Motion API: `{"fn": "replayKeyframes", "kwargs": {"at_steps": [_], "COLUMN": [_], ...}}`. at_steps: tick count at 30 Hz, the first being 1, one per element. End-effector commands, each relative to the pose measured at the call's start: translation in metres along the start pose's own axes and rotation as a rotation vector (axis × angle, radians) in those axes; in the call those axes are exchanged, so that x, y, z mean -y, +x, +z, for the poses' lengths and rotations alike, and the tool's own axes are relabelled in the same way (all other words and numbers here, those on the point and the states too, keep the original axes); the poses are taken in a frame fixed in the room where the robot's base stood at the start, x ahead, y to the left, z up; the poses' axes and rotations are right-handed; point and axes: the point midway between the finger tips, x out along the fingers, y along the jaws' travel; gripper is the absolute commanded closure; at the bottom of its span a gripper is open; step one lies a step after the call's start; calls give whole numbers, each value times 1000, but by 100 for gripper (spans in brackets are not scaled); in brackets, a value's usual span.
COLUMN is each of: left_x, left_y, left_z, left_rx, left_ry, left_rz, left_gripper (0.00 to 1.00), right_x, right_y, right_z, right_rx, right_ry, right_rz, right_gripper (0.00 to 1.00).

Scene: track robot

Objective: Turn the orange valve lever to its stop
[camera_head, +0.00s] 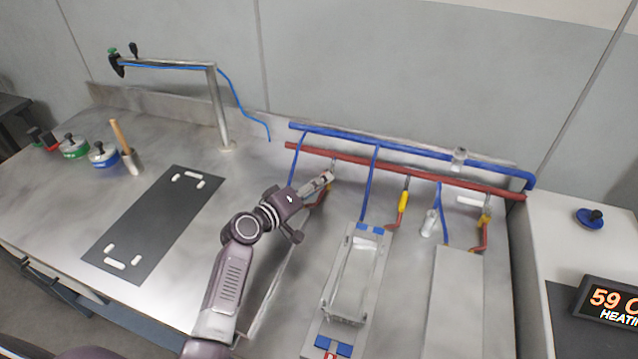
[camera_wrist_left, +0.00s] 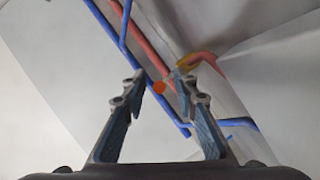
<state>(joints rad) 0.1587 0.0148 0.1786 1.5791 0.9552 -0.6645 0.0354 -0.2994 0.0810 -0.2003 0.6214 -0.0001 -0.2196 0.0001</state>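My left gripper (camera_head: 321,184) reaches over the bench to the leftmost valve on the red pipe. In the left wrist view its two fingers (camera_wrist_left: 159,79) stand apart, with a small round orange end (camera_wrist_left: 159,87) between the tips, likely the orange valve lever seen end-on. I cannot tell whether the fingers touch it. A yellow part (camera_wrist_left: 187,65) and a red pipe elbow (camera_wrist_left: 204,60) lie beside the right fingertip. In the head view the gripper hides the lever. My right gripper is not in view.
A blue pipe (camera_head: 400,141) and a red pipe (camera_head: 385,164) run along the back. Other valves with yellow handles (camera_head: 403,201) stand to the right. A clear container (camera_head: 352,280) sits in front. A dark mat (camera_head: 155,220) lies left.

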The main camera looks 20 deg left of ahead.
Motion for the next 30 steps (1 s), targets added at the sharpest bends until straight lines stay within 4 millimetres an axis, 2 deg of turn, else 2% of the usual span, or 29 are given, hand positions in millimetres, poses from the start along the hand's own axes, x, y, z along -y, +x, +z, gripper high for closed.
{"fn": "replayKeyframes", "kwargs": {"at_steps": [5,13,30], "left_x": [0,0,0], "left_y": [0,0,-2], "left_z": [0,0,3], "left_rx": [0,0,13], "left_ry": [0,0,6], "left_rz": [0,0,8], "left_gripper": [73,100,100], "right_x": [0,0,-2], "right_y": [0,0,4], "right_z": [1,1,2], "right_rx": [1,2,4], "right_ry": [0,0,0], "right_rz": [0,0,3], "right_gripper": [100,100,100]}}
